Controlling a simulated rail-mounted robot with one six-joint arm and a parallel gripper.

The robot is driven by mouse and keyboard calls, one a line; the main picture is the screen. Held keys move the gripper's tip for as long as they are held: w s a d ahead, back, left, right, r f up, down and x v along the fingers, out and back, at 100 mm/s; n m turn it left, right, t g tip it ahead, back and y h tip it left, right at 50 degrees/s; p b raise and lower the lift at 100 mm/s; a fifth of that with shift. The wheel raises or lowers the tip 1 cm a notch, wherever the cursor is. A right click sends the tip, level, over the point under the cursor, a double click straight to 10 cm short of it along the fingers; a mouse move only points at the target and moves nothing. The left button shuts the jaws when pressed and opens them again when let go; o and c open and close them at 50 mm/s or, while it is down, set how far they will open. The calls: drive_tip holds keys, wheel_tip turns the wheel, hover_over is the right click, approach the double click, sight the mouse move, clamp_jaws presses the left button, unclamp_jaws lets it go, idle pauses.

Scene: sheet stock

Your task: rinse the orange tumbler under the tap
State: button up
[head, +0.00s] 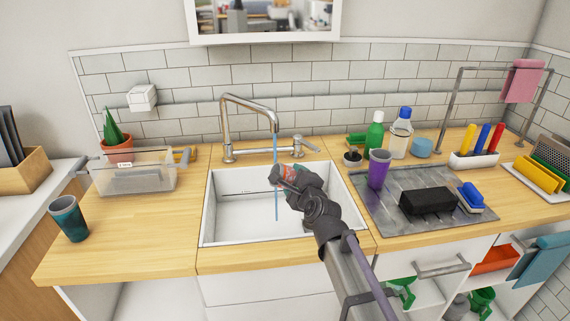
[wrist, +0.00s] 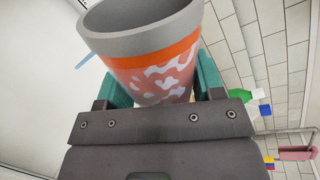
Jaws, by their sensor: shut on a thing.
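The orange tumbler (wrist: 155,72) has a grey rim, an orange band and white patches. My gripper (wrist: 165,85) is shut on it, with one teal finger on each side. In the head view the tumbler (head: 289,173) is small and partly hidden by my gripper (head: 284,180), above the sink (head: 235,218). The tap (head: 247,103) is running. Its thin blue water stream (head: 276,145) falls into the sink just left of the tumbler.
Bottles (head: 400,135) stand behind. A clear bin (head: 135,178) and teal tumbler (head: 70,218) are at left. The front left counter is clear.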

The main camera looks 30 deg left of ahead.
drive_tip(key=shift+r, duration=0.1)
idle(0.5)
drive_tip(key=s+d+r+p, duration=0.4)
drive_tip(key=r+p, duration=0.1)
drive_tip(key=p, duration=0.1)
drive_tip(key=shift+s+r, duration=0.3)
drive_tip(key=shift+r, duration=0.1)
